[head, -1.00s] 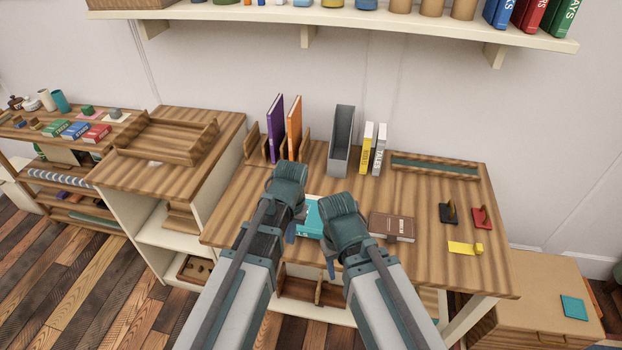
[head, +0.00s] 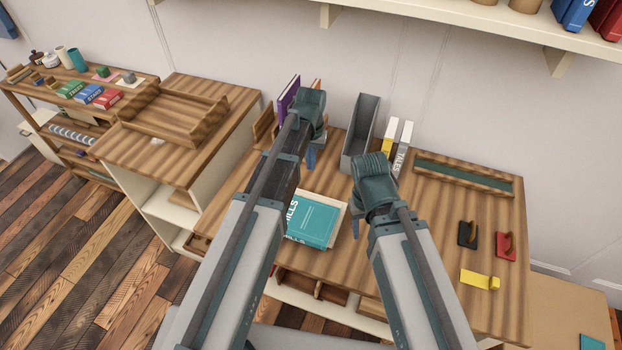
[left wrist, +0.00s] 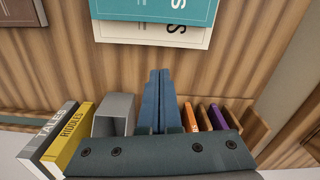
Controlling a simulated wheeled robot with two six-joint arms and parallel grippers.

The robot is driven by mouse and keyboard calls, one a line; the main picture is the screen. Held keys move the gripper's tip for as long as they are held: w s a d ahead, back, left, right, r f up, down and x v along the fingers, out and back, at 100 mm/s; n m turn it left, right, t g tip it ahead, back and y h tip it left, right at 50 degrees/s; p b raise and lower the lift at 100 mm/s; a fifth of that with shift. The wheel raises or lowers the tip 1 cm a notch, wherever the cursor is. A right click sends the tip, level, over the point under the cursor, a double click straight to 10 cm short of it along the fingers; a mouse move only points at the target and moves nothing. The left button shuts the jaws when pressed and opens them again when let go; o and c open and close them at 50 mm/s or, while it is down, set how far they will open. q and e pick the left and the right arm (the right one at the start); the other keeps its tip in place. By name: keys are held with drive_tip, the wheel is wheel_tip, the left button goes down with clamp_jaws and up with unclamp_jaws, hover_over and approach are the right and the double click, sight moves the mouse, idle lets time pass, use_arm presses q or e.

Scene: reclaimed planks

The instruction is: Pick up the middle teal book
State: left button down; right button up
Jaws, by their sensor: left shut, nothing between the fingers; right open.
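A teal book (head: 313,222) with white lettering lies flat on the desk, on top of a cream book (head: 341,211). The teal book (left wrist: 150,8) and the cream book (left wrist: 150,34) are cut off by the top edge of the left wrist view. I cannot tell how many books are stacked there. My left gripper (head: 310,160) is shut and empty, beyond the stack towards the standing books; its fingers (left wrist: 160,75) are together in the left wrist view. My right gripper (head: 355,228) is open and empty, just right of the stack.
A purple book (head: 288,94), a grey holder (head: 361,130) and white and yellow books (head: 403,146) stand at the desk's back. Black (head: 467,234) and red (head: 505,246) pieces and a yellow one (head: 475,279) lie at right. A wall shelf (head: 430,14) hangs above.

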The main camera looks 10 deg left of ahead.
sight(305, 208)
use_arm(q)
wheel_tip(305, 208, down, 10)
drive_tip(key=b, duration=1)
drive_tip(key=shift+f, duration=0.1)
use_arm(e)
wheel_tip(305, 208, down, 10)
drive_tip(key=shift+f, duration=0.1)
use_arm(q)
drive_tip(key=s, duration=0.3)
drive_tip(key=shift+s, duration=0.5)
drive_tip(key=s, duration=0.5)
drive_tip(key=shift+s+a, duration=0.15)
drive_tip(key=shift+s, duration=0.15)
drive_tip(key=shift+w, duration=0.1)
drive_tip(key=shift+w, duration=0.15)
